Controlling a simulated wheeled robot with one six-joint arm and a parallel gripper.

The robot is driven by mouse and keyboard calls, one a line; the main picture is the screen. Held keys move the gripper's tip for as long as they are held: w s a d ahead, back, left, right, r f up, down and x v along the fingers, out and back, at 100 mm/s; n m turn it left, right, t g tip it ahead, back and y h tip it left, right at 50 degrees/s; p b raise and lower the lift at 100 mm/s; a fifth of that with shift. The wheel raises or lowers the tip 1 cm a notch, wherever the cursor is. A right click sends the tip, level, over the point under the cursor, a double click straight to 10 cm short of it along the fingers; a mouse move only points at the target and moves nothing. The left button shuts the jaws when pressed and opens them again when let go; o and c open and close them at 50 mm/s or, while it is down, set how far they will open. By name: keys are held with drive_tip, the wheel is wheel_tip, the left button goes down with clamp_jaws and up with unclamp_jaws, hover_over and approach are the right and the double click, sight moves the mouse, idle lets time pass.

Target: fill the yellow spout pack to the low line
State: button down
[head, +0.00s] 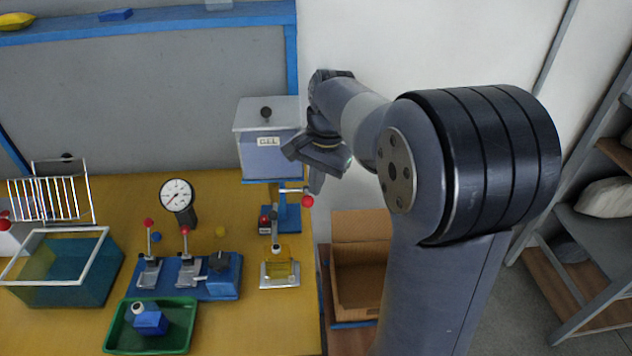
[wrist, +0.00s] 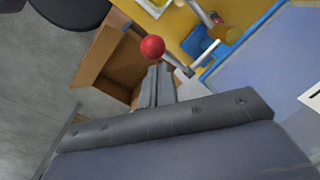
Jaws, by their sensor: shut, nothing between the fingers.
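The yellow spout pack (head: 278,265) sits upright in a small metal holder on the bench, below the gel tank (head: 262,160). Its fill lines are too small to make out. The tank's blue stand carries a lever with a red ball knob (head: 307,201). My gripper (head: 316,188) is shut and empty, pointing down just right of the tank and close above the knob. In the wrist view, the closed fingertips (wrist: 159,72) are just below the red knob (wrist: 152,47) in the picture; I cannot tell whether they touch it.
A blue fixture (head: 222,276) with levers, a pressure gauge (head: 178,195), a green tray (head: 150,337) with a blue bottle and a teal bin (head: 60,270) stand to the left. An open cardboard box (head: 360,275) is off the bench's right edge. Grey shelves (head: 590,250) stand far right.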

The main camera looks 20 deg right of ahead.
drive_tip(key=shift+s+f+t+b, duration=0.2)
drive_tip(key=shift+t+b, duration=0.1)
drive_tip(key=shift+b, duration=0.25)
drive_tip(key=shift+s+a+f+t+b, duration=0.1)
drive_tip(key=shift+s+f+t+b, duration=0.2)
drive_tip(key=shift+t+b, duration=0.55)
drive_tip(key=f+t+b, duration=0.1)
drive_tip(key=b, duration=0.3)
drive_tip(key=s+f+t+h+b, duration=0.1)
drive_tip(key=t+b, duration=0.1)
drive_tip(key=b, duration=0.2)
drive_tip(key=shift+s+a+f, duration=0.15)
drive_tip(key=shift+s+f, duration=0.05)
drive_tip(key=shift+f, duration=0.1)
drive_tip(key=shift+r, duration=0.15)
drive_tip(key=shift+r, duration=0.1)
idle(4.2)
drive_tip(key=shift+r+p, duration=0.7)
drive_tip(key=shift+r, duration=0.1)
